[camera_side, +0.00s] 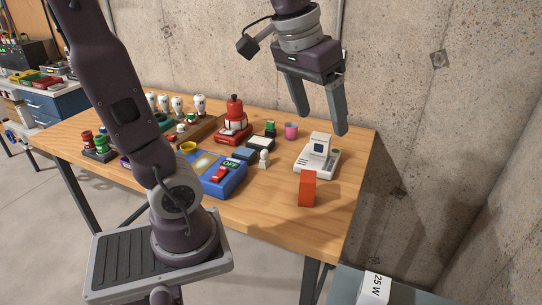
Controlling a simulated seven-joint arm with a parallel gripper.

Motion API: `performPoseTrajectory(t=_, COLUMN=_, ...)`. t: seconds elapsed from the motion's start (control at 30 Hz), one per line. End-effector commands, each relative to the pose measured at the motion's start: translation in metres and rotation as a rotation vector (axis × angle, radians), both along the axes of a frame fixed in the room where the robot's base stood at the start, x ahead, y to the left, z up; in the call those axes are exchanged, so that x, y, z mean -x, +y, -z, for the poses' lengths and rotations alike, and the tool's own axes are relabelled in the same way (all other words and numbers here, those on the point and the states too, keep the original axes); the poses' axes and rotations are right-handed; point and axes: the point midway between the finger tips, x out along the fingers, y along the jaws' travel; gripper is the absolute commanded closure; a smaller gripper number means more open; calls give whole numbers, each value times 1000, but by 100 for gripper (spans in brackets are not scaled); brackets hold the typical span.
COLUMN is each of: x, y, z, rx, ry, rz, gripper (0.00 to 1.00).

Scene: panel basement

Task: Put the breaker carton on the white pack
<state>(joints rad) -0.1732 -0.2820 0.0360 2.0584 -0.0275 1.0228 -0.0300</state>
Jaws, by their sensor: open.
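A low white pack (330,170) with green marks lies near the right end of the wooden table. A small white carton with a dark blue face (320,146) stands upright on top of it; it looks like the breaker carton, but its label is too small to read. My gripper (321,124) is open and empty, with its fingers pointing down. In the picture its fingertips are just above the carton, apart from it; the exact height is hard to tell.
An orange-red block (307,188) stands just in front of the pack. A pink cup (291,130), a small white figure (263,158), a red-and-white device (234,122) and a blue box marked OFF (228,185) are to the left. The concrete wall (400,80) is close behind.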

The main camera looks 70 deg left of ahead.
Motion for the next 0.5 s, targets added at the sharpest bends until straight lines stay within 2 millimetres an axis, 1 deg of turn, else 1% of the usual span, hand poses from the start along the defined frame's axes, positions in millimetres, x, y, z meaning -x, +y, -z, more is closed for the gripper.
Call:
performPoseTrajectory(t=0.03, x=34, y=-19, z=5, rx=-18, ry=-43, rz=68, gripper=24)
performPoseTrajectory(t=0.1, x=70, y=-35, z=19, rx=-38, ry=-87, rz=143, gripper=24)
performPoseTrajectory(t=0.2, x=101, y=-46, z=37, rx=-57, ry=-129, rz=211, gripper=24)
performPoseTrajectory(t=0.3, x=114, y=-49, z=46, rx=-65, ry=-146, rz=239, gripper=24)
performPoseTrajectory(t=0.5, x=115, y=-49, z=48, rx=-65, ry=-145, rz=241, gripper=24)
